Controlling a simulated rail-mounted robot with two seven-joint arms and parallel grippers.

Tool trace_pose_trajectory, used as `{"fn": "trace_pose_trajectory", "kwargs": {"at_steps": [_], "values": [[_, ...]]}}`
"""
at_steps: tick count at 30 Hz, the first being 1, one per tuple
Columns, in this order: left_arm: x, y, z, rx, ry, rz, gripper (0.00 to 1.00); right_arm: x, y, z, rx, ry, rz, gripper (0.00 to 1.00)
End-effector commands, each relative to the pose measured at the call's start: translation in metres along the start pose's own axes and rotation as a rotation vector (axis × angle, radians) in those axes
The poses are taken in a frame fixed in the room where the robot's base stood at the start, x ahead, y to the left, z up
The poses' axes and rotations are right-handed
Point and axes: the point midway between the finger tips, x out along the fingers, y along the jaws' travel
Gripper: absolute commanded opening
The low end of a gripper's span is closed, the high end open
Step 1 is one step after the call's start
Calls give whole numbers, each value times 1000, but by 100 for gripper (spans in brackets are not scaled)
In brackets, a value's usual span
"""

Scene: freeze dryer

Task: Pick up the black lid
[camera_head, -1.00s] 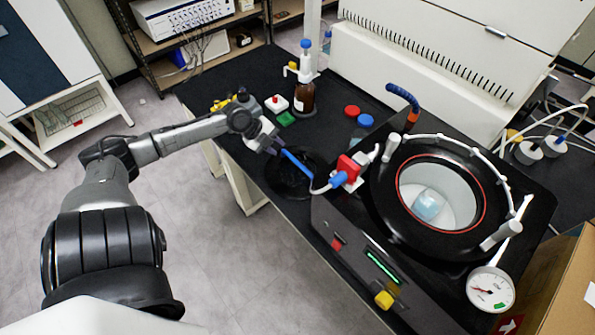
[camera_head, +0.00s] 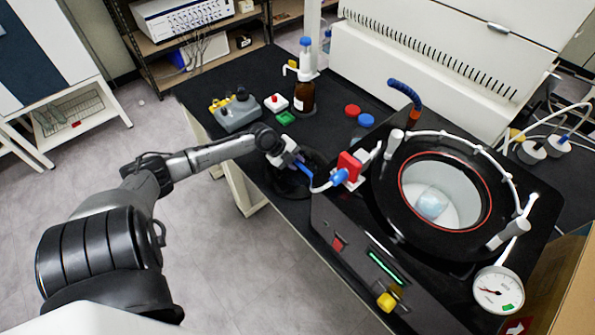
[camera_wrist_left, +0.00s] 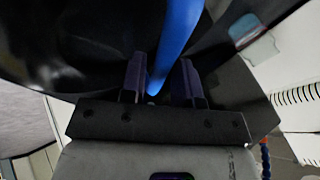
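The black lid (camera_head: 288,186) lies on the dark bench, left of the freeze dryer's open chamber (camera_head: 440,196). It also shows as a glossy dark curved surface across the top of the left wrist view (camera_wrist_left: 70,45). My left gripper (camera_head: 298,164) is over the lid, pointing down and right. I cannot tell whether the fingers touch the hose or the lid. My right gripper is not in view.
A red and blue valve fitting (camera_head: 347,169) stands just right of the gripper. A brown bottle (camera_head: 304,97), a red-buttoned white box (camera_head: 276,103), a green block (camera_head: 286,118) and a grey box (camera_head: 236,112) stand behind. A pressure gauge (camera_head: 499,291) is at front right.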

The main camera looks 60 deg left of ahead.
Motion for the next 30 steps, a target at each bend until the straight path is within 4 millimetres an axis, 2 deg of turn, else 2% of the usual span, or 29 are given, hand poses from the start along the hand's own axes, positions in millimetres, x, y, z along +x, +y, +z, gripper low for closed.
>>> {"fn": "trace_pose_trajectory", "kwargs": {"at_steps": [4,12,21,30], "values": [[11,0,0,1,0,-1,29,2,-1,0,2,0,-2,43],[13,0,0,2,-1,0,29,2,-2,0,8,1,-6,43],[12,0,0,2,-1,1,1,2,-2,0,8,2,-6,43],[12,-1,0,3,-2,-2,0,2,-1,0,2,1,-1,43]]}}
